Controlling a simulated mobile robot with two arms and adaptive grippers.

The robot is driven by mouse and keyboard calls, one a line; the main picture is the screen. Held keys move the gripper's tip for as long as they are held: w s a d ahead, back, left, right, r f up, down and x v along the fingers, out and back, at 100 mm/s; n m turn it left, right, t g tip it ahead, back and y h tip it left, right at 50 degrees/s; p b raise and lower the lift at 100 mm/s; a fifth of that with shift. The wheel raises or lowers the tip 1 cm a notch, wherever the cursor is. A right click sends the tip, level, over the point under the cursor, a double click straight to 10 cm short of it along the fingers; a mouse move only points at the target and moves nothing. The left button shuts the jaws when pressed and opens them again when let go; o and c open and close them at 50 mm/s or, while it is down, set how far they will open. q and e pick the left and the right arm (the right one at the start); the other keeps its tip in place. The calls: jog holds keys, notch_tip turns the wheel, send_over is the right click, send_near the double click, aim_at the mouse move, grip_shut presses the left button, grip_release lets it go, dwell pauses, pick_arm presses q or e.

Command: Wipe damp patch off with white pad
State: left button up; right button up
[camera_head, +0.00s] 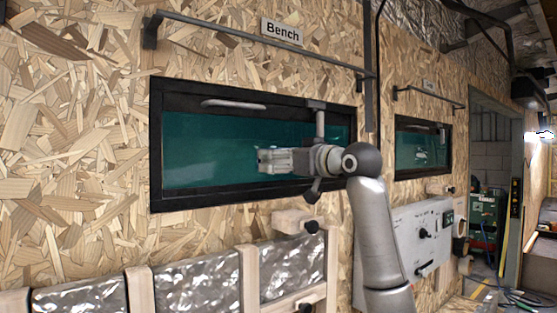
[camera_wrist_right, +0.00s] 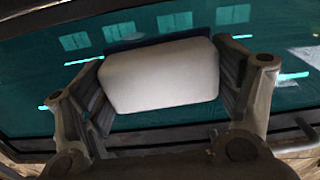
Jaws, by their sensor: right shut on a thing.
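The white pad (camera_wrist_right: 160,78) is held between the two fingers of my right gripper (camera_wrist_right: 165,85) in the right wrist view. It faces the teal window pane (camera_wrist_right: 40,95). In the head view my right gripper (camera_head: 264,160) is in front of the right half of the pane (camera_head: 205,150) under the "Bench" sign. The pad is small and hard to separate from the gripper there. I cannot tell whether the pad touches the glass. I cannot make out the damp patch for certain among the pale marks and reflections. My left gripper is not in view.
A black frame (camera_head: 156,150) surrounds the pane, with a dark rail (camera_head: 260,42) above. A second window (camera_head: 421,147) is farther right. Wooden slats (camera_head: 250,280) and foil panels (camera_head: 195,288) are below, with a grey control panel (camera_head: 421,235) to the right.

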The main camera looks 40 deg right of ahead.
aim_at(260, 161)
jog(key=shift+s+d+p, duration=0.15)
jog(key=shift+d+p, duration=0.2)
jog(key=shift+d, duration=1.4)
jog(key=shift+a+p, duration=0.5)
jog(key=shift+a, duration=0.45)
jog(key=a, duration=0.6)
jog(key=shift+w+a, duration=0.2)
jog(key=shift+w, duration=0.25)
jog(key=shift+s+f, duration=0.1)
jog(key=shift+s, duration=0.4)
jog(key=shift+s+a+b, duration=0.15)
jog(key=shift+s+b, duration=0.15)
jog(key=shift+s, duration=0.95)
jog(key=shift+s+a+b, duration=0.15)
jog(key=shift+s+b, duration=0.15)
jog(key=shift+s, duration=0.95)
